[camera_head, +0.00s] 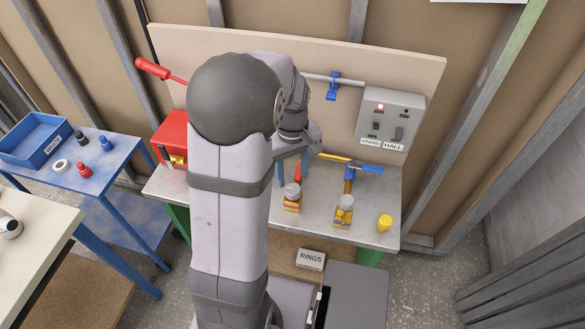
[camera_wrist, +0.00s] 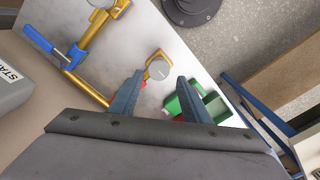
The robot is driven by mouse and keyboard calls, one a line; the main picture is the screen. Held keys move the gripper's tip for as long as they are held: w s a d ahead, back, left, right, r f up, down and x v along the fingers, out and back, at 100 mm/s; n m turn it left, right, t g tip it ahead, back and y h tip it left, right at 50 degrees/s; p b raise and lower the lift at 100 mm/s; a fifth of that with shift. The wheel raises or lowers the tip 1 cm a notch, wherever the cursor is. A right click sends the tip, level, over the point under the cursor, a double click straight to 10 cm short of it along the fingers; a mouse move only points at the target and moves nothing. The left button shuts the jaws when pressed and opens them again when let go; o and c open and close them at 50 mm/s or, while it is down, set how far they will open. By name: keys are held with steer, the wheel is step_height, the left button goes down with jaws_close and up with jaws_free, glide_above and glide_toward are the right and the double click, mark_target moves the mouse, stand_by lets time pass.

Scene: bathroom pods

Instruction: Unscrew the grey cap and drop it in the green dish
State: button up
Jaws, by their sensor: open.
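A round grey cap (camera_head: 293,190) sits on a small yellow-orange fitting (camera_head: 291,206) on the metal bench; the wrist view shows this cap (camera_wrist: 158,69) from above, just beyond my fingertips. A second grey cap (camera_head: 346,201) is on another yellow fitting to its right, and is cut by the top edge in the wrist view. My gripper (camera_wrist: 159,84) is open and empty, its fingers spread to either side of the nearer cap. A green object (camera_wrist: 184,106), possibly the dish, is partly hidden behind my right finger. I cannot make out a dish in the head view.
A red piece (camera_head: 298,172) stands behind the nearer cap. A yellow pipe with a blue lever (camera_head: 365,168) runs behind the second fitting. A yellow cap (camera_head: 385,223) is at the bench's right. A switch box (camera_head: 390,120) is on the back panel. My arm hides the bench's middle.

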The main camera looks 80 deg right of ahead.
mark_target(293, 189)
steer(key=shift+d+r+n, duration=0.45)
steer(key=shift+d+n, duration=0.1)
steer(key=shift+n, duration=0.45)
steer(key=shift+r+n, duration=0.1)
steer(key=shift+n, duration=0.7)
steer(key=n, duration=0.4)
steer(key=shift+a+n, duration=0.3)
steer(key=shift+a, duration=0.05)
steer(key=shift+f+p, duration=1)
steer(key=shift+f, duration=2.7)
steer(key=shift+c, duration=0.5)
steer(key=c, duration=0.7)
steer(key=shift+n+p, duration=0.4)
steer(key=shift+n, duration=1.3)
steer(key=shift+r, duration=0.1)
